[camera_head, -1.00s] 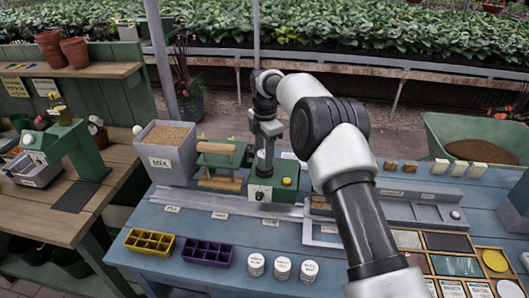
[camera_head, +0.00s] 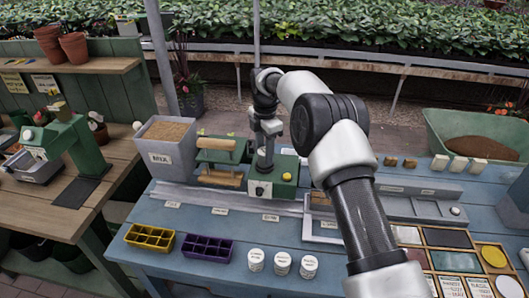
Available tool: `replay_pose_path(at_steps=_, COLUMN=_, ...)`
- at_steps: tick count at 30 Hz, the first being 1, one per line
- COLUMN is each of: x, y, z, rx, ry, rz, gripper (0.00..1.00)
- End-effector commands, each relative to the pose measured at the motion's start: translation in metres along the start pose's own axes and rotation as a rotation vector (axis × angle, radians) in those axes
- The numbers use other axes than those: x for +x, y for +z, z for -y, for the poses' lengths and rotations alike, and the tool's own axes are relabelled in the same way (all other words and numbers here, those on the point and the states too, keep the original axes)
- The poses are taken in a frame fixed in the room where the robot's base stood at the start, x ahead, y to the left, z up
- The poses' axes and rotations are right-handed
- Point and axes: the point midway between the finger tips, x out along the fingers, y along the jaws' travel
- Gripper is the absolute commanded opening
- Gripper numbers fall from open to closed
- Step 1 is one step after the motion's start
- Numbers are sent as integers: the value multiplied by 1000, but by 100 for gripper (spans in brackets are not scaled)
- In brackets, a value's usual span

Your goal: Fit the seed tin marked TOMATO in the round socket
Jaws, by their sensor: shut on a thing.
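My gripper (camera_head: 266,138) points down over a green block (camera_head: 274,184) with a yellow button and a dark knob, at the middle back of the blue table. It is shut on a small pale, upright cylinder (camera_head: 265,157), partly hidden by the fingers. I cannot tell whether this is a tin or touches the block. Three white tins, left (camera_head: 256,260), middle (camera_head: 282,264) and right (camera_head: 309,267), stand upright at the front edge. Their labels are too small to read, so I cannot pick out TOMATO. I cannot make out the round socket for certain.
A grey MIX bin (camera_head: 166,148) and a green stand with wooden rollers (camera_head: 221,160) are left of the gripper. Yellow (camera_head: 150,237) and purple (camera_head: 207,249) seed trays lie front left. A divided wooden tray (camera_head: 447,240) fills the right. Grey rails cross the table.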

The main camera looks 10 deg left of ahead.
Motion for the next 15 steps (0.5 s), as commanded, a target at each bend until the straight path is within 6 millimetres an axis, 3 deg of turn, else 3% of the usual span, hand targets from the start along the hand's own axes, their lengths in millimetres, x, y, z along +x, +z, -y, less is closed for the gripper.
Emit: replay_pose_path(at_steps=15, x=8, y=0, z=0, rx=0, ry=-1, rz=0, gripper=15)
